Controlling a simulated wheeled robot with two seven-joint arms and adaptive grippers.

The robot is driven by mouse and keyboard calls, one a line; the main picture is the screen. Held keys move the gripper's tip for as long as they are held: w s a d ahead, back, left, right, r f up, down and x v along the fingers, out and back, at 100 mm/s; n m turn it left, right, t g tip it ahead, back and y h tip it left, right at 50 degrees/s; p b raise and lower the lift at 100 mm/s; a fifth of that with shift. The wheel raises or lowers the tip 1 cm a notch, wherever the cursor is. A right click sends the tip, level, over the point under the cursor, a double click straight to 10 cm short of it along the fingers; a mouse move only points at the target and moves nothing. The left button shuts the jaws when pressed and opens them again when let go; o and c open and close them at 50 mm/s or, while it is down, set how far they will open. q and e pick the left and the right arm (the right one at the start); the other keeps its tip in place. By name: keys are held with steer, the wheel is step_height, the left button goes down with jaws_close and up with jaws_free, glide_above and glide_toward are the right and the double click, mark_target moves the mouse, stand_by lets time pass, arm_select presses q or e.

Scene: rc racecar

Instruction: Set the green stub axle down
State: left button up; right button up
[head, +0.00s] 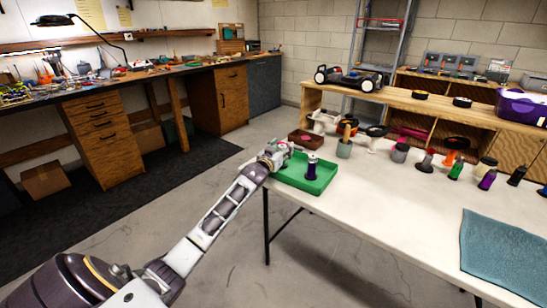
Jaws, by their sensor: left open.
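My left gripper (283,152) is open at the left end of the white table, over the back left corner of a green tray (318,201). A small dark and purple bottle (312,168) stands upright in the tray, just right of the gripper. I cannot make out the green stub axle; at this size it may be hidden by the gripper or lost against the green tray. A small pinkish patch shows near the fingertips, too small to identify. My right gripper is not in view.
Behind the tray stand a brown bin (301,139) and a grey cup of tools (344,149). Several small bottles line the table's back right. A racecar chassis (348,79) sits on the wooden shelf. A blue cloth (505,256) lies front right. The table's middle is clear.

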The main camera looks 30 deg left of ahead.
arm_select(q)
steer(key=shift+s+d, duration=0.15)
steer(key=shift+s, duration=0.9)
steer(key=shift+s+d+p, duration=0.1)
steer(key=shift+s+p, duration=0.25)
steer(key=shift+s, duration=0.3)
steer(key=shift+s+d, duration=0.1)
steer(key=shift+s, duration=0.9)
steer(key=shift+s+d+p, duration=0.15)
steer(key=shift+s+p, duration=0.15)
steer(key=shift+s, duration=0.7)
steer(key=shift+s+d+p, duration=0.1)
steer(key=shift+s+p, duration=0.15)
steer(key=shift+s, duration=0.75)
steer(key=shift+s+d, duration=0.15)
steer(key=shift+s, duration=1.05)
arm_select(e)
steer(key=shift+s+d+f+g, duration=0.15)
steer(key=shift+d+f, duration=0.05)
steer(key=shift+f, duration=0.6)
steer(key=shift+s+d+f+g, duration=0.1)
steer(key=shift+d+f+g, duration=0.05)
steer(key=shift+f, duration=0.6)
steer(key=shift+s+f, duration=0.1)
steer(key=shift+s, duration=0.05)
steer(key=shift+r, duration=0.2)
arm_select(q)
steer(key=shift+s, duration=0.1)
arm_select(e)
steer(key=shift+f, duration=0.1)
